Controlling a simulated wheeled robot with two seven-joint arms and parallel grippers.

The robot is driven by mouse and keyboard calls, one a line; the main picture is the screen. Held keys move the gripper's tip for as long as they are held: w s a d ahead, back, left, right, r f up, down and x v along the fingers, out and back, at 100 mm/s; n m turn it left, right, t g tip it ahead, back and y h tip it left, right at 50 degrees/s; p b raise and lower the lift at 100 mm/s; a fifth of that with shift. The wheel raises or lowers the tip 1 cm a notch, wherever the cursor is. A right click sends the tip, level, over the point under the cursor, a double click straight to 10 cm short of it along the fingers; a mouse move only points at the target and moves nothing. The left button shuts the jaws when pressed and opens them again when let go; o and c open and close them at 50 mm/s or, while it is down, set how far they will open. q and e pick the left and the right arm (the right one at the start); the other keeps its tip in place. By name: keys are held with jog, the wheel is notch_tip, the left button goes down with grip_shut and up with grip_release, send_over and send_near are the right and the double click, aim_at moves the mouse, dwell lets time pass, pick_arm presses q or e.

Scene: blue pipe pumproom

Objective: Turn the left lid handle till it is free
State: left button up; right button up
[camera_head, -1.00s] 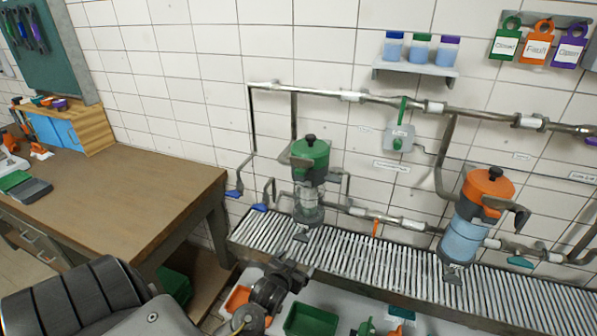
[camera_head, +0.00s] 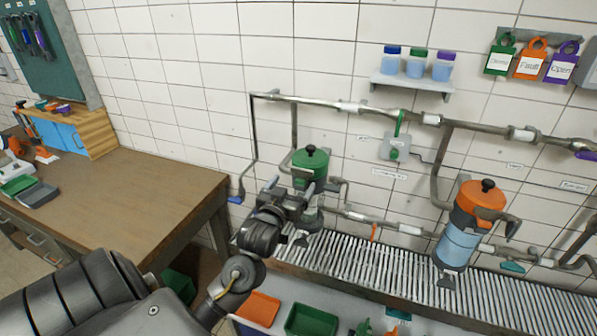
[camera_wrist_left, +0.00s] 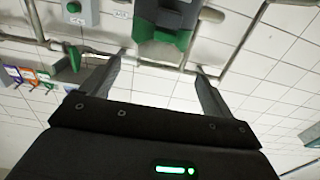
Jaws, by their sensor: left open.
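The left filter canister has a green lid (camera_head: 310,168) with a black knob and stands on the slatted grating. My left gripper (camera_head: 291,186) is in front of this lid, its two fingers apart and pointing at it. The lid's grey handle cannot be made out in the head view; the gripper covers that side. In the left wrist view, the open fingers (camera_wrist_left: 163,72) have a green part (camera_wrist_left: 163,48) and a dark grey part (camera_wrist_left: 168,14) beyond and between their tips. Nothing is seen held. My right gripper is not in view.
An orange-lidded canister (camera_head: 482,198) with a grey handle stands to the right. Pipes (camera_head: 345,106) run along the tiled wall behind. The grating (camera_head: 350,258) is under the canisters. A wooden workbench (camera_head: 120,200) is at the left. Orange (camera_head: 258,308) and green (camera_head: 311,320) bins sit below.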

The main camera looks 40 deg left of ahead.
aim_at(302, 172)
pick_arm(q)
jog(key=shift+p+x, duration=0.8)
jog(key=shift+x, duration=1.95)
jog(key=c, duration=1)
jog(key=shift+w+d+n+g+y, duration=0.1)
jog(key=shift+d+n+g+y, duration=0.1)
jog(key=shift+n+g+y, duration=0.5)
jog(key=shift+w+d+n+g+y, duration=0.1)
jog(key=shift+d+n+g+y, duration=0.15)
jog(key=shift+n+y, duration=0.8)
jog(key=shift+n+g+y, duration=0.65)
jog(key=shift+g+y, duration=0.3)
jog(key=shift+y, duration=0.5)
jog(key=o, duration=1)
